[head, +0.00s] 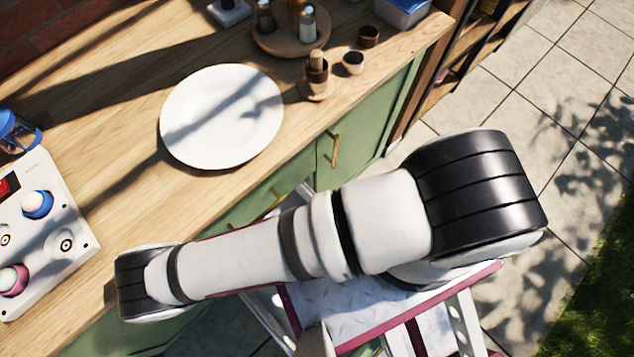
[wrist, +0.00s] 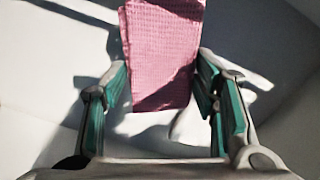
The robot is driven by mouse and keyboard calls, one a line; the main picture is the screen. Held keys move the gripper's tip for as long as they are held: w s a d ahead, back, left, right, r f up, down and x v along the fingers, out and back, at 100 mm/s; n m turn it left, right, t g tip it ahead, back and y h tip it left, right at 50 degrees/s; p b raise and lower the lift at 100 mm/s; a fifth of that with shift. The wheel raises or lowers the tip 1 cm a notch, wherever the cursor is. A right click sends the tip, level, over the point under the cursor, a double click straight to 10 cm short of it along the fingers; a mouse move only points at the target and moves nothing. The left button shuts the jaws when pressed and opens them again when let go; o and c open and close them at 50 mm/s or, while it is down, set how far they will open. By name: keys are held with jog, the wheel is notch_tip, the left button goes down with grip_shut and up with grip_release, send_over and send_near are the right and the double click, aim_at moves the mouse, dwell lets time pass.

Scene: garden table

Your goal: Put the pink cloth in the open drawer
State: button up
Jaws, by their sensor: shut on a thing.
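The pink cloth (wrist: 162,55) shows in the wrist view as a folded, waffle-textured piece between the two fingers of my gripper (wrist: 162,75). My gripper is shut on it, with green pads on either side. Pale, smooth surfaces surround the cloth and fingers, partly in shadow; I cannot tell whether they belong to the drawer. In the head view my arm crosses the front of the green cabinet (head: 362,128), and the gripper and cloth are hidden. The open drawer cannot be made out clearly there.
The wooden counter (head: 120,105) holds a large white plate (head: 221,116), a round tray (head: 262,42) with shakers, small wooden cups (head: 353,63) and a white panel (head: 60,215) with knobs. A brass handle (head: 335,150) projects from the cabinet front. Paving (head: 540,90) lies open at right.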

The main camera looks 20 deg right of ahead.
jog(key=shift+f, duration=0.1)
jog(key=o, duration=0.8)
notch_tip(320, 180, up, 13)
jog(key=p, duration=0.9)
jog(key=shift+s, duration=0.1)
